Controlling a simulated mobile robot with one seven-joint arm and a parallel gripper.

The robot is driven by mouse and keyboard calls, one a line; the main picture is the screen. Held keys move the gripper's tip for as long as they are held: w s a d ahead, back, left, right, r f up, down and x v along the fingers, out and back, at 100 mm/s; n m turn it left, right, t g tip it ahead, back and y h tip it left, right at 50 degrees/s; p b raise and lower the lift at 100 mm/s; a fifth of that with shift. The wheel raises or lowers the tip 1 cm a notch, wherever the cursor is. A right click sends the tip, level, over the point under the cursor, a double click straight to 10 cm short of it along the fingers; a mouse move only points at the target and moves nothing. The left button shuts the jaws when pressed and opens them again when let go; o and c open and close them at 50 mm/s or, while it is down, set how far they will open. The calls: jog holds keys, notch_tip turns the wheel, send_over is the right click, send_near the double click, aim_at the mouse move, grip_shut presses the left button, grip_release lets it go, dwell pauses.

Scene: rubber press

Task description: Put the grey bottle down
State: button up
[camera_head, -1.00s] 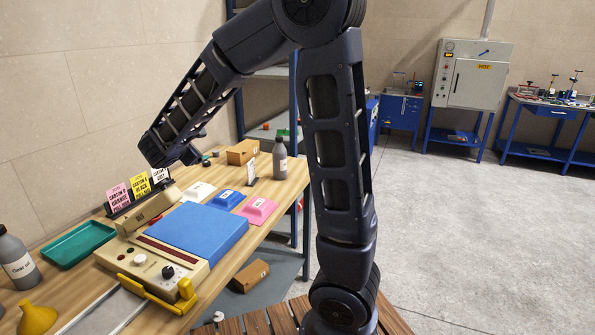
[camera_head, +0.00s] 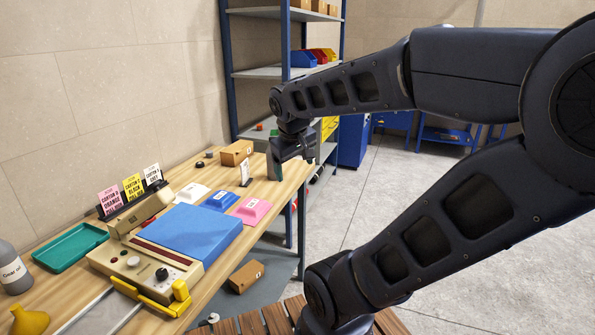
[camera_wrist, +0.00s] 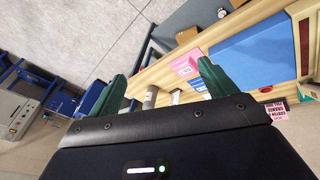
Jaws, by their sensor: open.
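My gripper (camera_head: 276,178) is at the far right corner of the workbench (camera_head: 268,204), pointing down. In the wrist view my gripper (camera_wrist: 162,70) has its two green fingers wide apart. A grey bottle with a pale label (camera_wrist: 150,98) shows between the fingers, nearer the left one; I cannot tell whether a finger touches it. In the head view this bottle is hidden behind my gripper. Another grey bottle, labelled Gear oil (camera_head: 14,270), stands at the bench's left end.
The press with a blue plate (camera_head: 190,235) fills the bench middle. White, blue and pink blocks (camera_head: 250,209) lie beyond it. A cardboard box (camera_head: 236,153) and a small white sign (camera_head: 245,173) stand near my gripper. A green tray (camera_head: 70,247) lies left. Shelving (camera_head: 226,70) stands behind.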

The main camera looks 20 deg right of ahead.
jog(key=s+m, duration=0.1)
jog(key=s+m+y, duration=0.1)
jog(key=s+y, duration=0.1)
jog(key=shift+s+a+m+t, duration=0.3)
jog(key=shift+s+a+m, duration=0.1)
